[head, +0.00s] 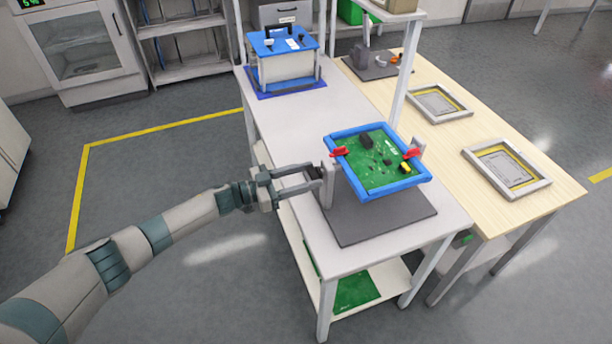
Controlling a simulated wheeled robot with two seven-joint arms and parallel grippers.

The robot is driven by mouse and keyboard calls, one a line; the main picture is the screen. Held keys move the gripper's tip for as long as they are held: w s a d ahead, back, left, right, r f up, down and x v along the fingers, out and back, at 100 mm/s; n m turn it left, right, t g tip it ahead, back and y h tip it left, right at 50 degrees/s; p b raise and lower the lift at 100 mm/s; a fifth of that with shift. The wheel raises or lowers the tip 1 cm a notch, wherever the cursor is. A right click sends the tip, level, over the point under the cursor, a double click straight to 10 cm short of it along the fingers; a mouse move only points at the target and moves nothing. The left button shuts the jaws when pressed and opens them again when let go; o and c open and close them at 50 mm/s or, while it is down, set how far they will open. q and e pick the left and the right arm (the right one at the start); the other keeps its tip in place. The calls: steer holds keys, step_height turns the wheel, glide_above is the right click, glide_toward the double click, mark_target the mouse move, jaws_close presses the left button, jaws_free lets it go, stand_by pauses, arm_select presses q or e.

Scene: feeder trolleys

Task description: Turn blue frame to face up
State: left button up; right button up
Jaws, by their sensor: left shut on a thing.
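The blue frame (345,180) sits between two grey posts of a dark stand (385,220) on the white trolley. It holds a green circuit board (377,165) whose component side shows, facing upward. The frame looks close to level; a small tilt is hard to tell. Two red clips (339,151) sit on its left and right edges. My left gripper (314,178) is at the left post (329,183), shut on what looks like a dark knob on its outer side, partly hidden by the fingers. My right gripper is out of view.
A blue-topped fixture (285,70) stands at the trolley's far end, with bare white top between. A wooden table (525,165) with two grey-rimmed frames (507,168) adjoins on the right. A white upright (402,90) rises behind the stand. A green board (350,292) lies on the lower shelf.

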arm_select(q)
steer(key=o, duration=1.5)
steer(key=b+v, duration=0.5)
steer(key=v, duration=1.2)
steer(key=shift+a, duration=0.2)
steer(key=shift+s+f, duration=0.1)
